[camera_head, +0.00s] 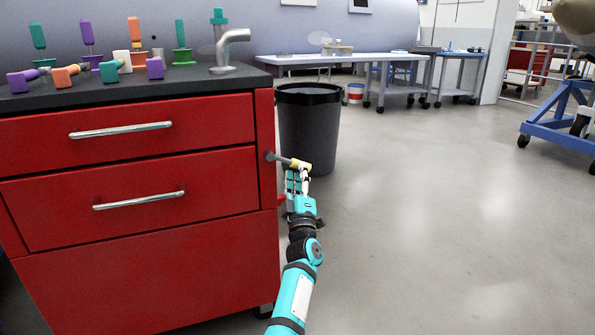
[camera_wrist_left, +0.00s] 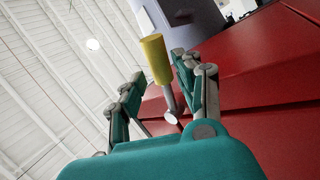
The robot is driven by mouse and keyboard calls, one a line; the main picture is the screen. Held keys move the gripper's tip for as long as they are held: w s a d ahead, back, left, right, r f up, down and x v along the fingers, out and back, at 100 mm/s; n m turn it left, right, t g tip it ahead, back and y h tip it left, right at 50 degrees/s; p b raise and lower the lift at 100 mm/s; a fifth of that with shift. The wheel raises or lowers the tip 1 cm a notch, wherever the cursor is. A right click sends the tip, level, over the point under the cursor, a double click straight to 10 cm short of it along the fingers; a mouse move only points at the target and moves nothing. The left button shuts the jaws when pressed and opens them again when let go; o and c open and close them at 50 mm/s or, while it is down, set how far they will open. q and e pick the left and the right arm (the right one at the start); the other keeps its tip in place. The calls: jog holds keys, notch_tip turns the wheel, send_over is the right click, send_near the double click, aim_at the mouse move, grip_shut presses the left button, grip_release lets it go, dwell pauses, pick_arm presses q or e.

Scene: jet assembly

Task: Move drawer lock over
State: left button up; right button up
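The drawer lock (camera_head: 299,164) is a grey lever with a yellow handle, mounted on the right edge strip of the red cabinet (camera_head: 130,215), level with the middle drawer. In the head view the lever sticks out to the right, tilted slightly down. My left gripper (camera_head: 297,178) is just below the yellow handle. In the left wrist view the lock (camera_wrist_left: 155,60) shows between the two teal fingers of my left gripper (camera_wrist_left: 157,75). The fingers are apart, with gaps beside the handle, so it is not gripped. My right gripper is not in view.
Both silver-handled drawers look shut. Colourful tools (camera_head: 106,65) and a grey pipe fitting (camera_head: 228,50) stand on the dark countertop (camera_head: 150,85). A dark bin (camera_head: 311,128) stands behind the gripper, right of the cabinet. The floor (camera_head: 440,210) to the right is clear.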

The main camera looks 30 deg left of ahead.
pick_arm(q)
jog(key=v, duration=0.5)
jog(key=shift+s+d+f, duration=0.15)
jog(key=shift+s+d, duration=0.05)
jog(key=shift+s, duration=0.05)
